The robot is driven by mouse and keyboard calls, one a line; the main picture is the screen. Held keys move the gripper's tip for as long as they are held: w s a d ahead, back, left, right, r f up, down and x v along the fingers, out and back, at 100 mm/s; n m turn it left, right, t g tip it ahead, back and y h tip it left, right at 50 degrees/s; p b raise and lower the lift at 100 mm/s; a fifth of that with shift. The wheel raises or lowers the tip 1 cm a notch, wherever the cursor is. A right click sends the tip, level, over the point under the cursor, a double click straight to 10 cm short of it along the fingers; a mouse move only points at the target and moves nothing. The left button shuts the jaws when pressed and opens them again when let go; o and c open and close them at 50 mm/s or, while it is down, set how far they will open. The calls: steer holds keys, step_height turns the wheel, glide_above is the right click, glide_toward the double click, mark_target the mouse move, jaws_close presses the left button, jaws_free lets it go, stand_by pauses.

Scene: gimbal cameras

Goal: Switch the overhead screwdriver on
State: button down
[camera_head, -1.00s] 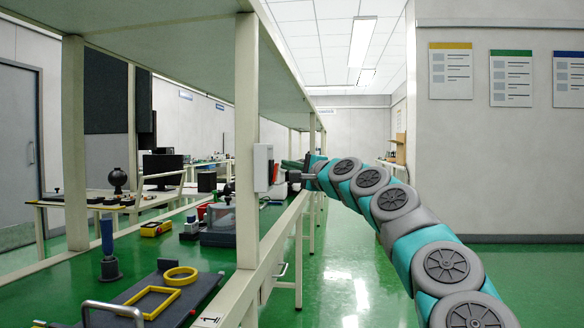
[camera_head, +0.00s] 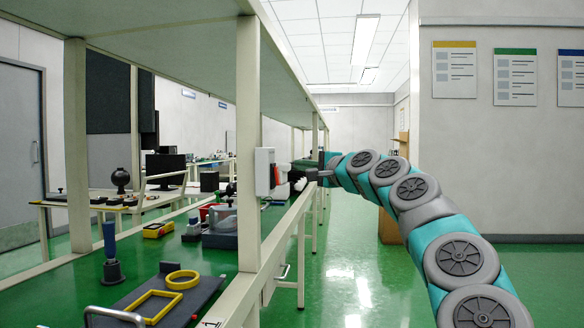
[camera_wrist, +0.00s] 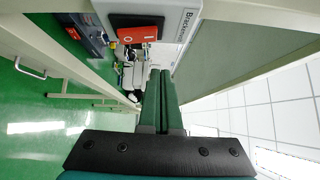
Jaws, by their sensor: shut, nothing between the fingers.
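A white switch box (camera_head: 264,170) is fixed to the bench's upright post. Its red rocker (camera_head: 277,174) shows on the side facing my arm. In the wrist view the box (camera_wrist: 187,22) is at the top, and its red rocker (camera_wrist: 138,35) carries a small white mark. Which way the rocker is pressed is hard to tell. My gripper (camera_head: 308,175) is to the right of the box, level with it. In the wrist view my gripper (camera_wrist: 160,74) has its two dark green fingers shut together and empty, their tips below the rocker and apart from it. The screwdriver is not clearly visible.
The long bench with its overhead shelf (camera_head: 170,60) runs along the left. The green floor (camera_head: 350,285) right of the bench is open. A wall with posters (camera_head: 515,77) stands on the right.

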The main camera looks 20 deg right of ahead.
steer(key=s+d+r+b, duration=0.1)
steer(key=s, duration=0.9)
steer(key=shift+d, duration=0.4)
steer(key=shift+w, duration=0.1)
